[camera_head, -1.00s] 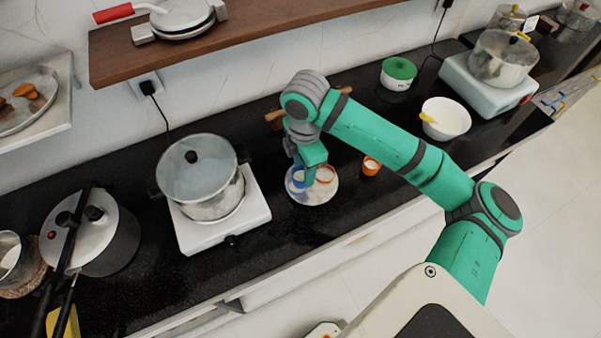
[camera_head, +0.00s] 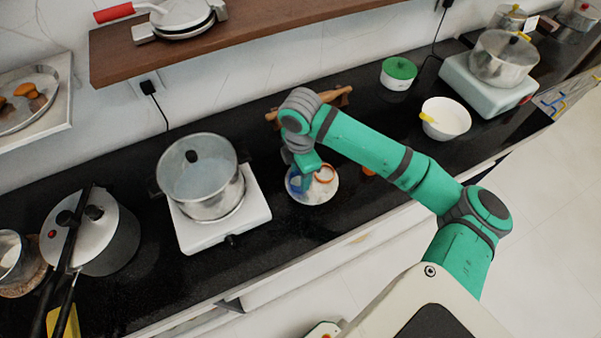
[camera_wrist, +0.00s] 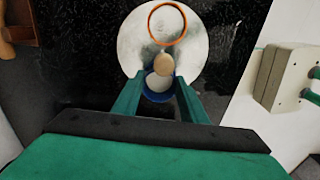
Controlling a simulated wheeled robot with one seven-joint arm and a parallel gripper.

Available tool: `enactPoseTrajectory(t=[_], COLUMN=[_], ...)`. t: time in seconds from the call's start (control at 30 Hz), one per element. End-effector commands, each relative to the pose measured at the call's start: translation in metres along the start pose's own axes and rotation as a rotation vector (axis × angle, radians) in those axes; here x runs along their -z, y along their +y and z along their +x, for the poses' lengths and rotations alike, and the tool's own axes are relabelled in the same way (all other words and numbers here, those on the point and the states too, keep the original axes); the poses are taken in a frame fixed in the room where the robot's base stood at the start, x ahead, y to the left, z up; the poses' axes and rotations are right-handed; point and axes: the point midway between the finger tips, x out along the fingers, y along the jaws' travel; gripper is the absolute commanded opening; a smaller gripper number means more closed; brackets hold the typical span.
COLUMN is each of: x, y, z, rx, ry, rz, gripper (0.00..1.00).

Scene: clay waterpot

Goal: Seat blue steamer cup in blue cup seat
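The blue steamer cup (camera_wrist: 158,95) sits between the two fingers of my gripper (camera_wrist: 160,84) in the wrist view, with whitish contents inside. The fingers appear shut on its sides. In the head view the blue (camera_head: 296,186) shows under my gripper (camera_head: 300,180), at the left part of a round white plate (camera_head: 322,194). The blue cup seat is hard to tell apart from the cup; the cup and fingers cover that spot. I cannot tell whether the cup touches the plate. A small tan round piece (camera_wrist: 163,62) shows just beyond the fingertips.
An orange ring (camera_wrist: 167,23) is on the plate beside the blue. An orange cup (camera_head: 368,171) is partly hidden by my arm. A pot (camera_head: 205,185) on a white stove stands left; a white bowl (camera_head: 447,119) stands right.

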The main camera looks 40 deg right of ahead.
Motion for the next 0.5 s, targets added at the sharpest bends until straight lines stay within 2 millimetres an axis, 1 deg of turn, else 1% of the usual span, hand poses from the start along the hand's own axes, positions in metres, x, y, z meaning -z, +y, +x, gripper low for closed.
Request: enactPoseTrajectory(t=[0.03, 0.07, 0.1, 0.37, 0.5], x=[0.0000, 0.0000, 0.0001, 0.0001, 0.0004], y=[0.0003, 0.0003, 0.0003, 0.0003, 0.0005], z=[-0.0001, -0.0001, -0.0002, -0.0007, -0.0085], rx=[0.000, 0.000, 0.000, 0.000, -0.001], ry=[0.000, 0.000, 0.000, 0.000, 0.000], rz=[-0.001, -0.001, -0.001, -0.001, -0.001], gripper=[0.48, 0.55, 0.57, 0.57, 0.57])
